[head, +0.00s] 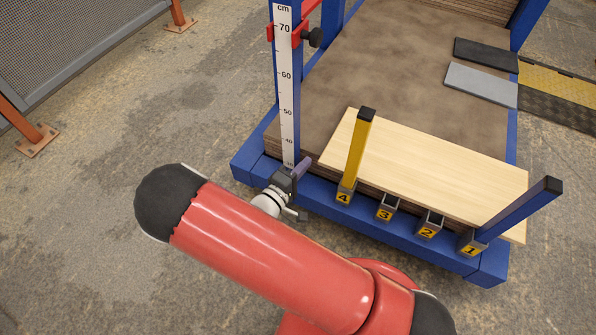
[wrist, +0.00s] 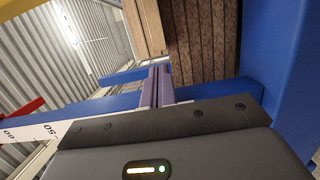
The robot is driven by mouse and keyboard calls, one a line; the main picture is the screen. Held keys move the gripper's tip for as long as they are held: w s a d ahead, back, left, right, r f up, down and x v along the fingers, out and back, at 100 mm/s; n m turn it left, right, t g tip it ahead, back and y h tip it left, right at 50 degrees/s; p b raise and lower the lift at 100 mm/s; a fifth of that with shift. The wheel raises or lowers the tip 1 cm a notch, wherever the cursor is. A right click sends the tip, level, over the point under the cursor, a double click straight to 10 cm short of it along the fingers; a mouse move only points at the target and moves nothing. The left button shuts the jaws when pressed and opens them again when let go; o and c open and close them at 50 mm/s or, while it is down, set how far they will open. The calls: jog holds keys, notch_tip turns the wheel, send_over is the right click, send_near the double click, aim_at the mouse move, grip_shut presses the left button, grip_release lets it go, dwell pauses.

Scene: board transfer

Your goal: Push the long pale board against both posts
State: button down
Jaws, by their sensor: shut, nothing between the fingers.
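The long pale board (head: 430,168) lies flat on a brown stack, its front edge slanting down to the right. A yellow post (head: 357,150) stands in socket 4 and a blue post (head: 520,209) in socket 1, both in front of the board. I cannot tell whether the board touches either post. My gripper (head: 303,166) is shut and empty, left of the yellow post, beside the stack's front left corner and the ruler. In the wrist view its purple fingers (wrist: 158,86) are together, pointing towards the layered stack. A pale wooden edge above them may be the board.
The white ruler upright (head: 287,90) with a red slider stands left of my gripper. Empty sockets 3 (head: 386,209) and 2 (head: 429,226) sit between the posts on the blue frame (head: 485,268). A grey strip (head: 481,84) and a dark strip (head: 486,54) lie at the right.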

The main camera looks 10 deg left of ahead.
jog(key=x, duration=0.5)
jog(key=shift+s+d, duration=0.75)
jog(key=shift+s, duration=0.05)
jog(key=shift+a, duration=0.15)
